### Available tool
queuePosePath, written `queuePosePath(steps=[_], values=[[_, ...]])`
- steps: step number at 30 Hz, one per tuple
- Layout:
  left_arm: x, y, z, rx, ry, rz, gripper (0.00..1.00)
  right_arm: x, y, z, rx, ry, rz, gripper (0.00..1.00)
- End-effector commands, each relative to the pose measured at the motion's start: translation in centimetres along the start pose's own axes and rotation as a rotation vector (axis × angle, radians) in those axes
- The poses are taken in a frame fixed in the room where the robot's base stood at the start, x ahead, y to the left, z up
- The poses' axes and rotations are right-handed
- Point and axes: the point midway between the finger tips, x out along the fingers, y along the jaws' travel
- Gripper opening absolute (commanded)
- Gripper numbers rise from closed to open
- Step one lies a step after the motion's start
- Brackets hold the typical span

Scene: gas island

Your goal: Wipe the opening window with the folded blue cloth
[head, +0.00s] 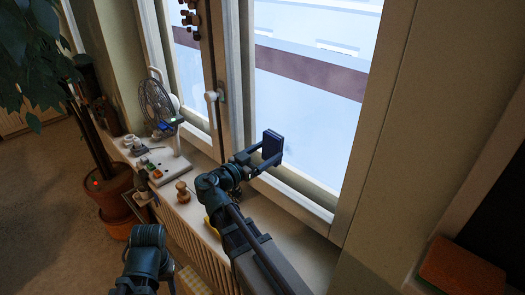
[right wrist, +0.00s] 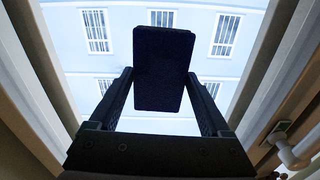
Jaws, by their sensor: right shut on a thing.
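The folded blue cloth (head: 272,144) is a small dark blue block in my right gripper (head: 264,158), held upright in front of the lower part of the right-hand window pane (head: 310,120). In the right wrist view the cloth (right wrist: 163,68) stands between the two fingers of the right gripper (right wrist: 162,95), with the pane behind it. I cannot tell whether the cloth touches the glass. The window handle (head: 213,96) is on the frame left of this pane and shows at the lower right of the wrist view (right wrist: 290,150). My left arm shows at the bottom; its gripper is not visible.
The sill (head: 165,160) holds a fan (head: 160,105), a power strip with plugs, and a small wooden knob-like object (head: 183,192) left of my right arm. A potted plant (head: 105,185) stands at the left. A reddish-brown block (head: 461,272) lies at the lower right.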

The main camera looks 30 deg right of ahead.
Motion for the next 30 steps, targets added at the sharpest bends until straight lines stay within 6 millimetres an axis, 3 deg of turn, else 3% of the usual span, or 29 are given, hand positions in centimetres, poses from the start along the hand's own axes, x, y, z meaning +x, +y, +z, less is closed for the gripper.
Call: queuePosePath(steps=[18, 30], values=[[0.0, 0.0, 0.0, 0.000, 0.000, 0.000, 0.50, -0.1, 4.1, -0.2, 0.000, 0.001, 0.006, 0.37], [0.0, 0.0, 0.0, 0.000, 0.000, 0.000, 0.50, -0.1, 3.6, -0.2, 0.000, 0.000, 0.003, 0.37]])
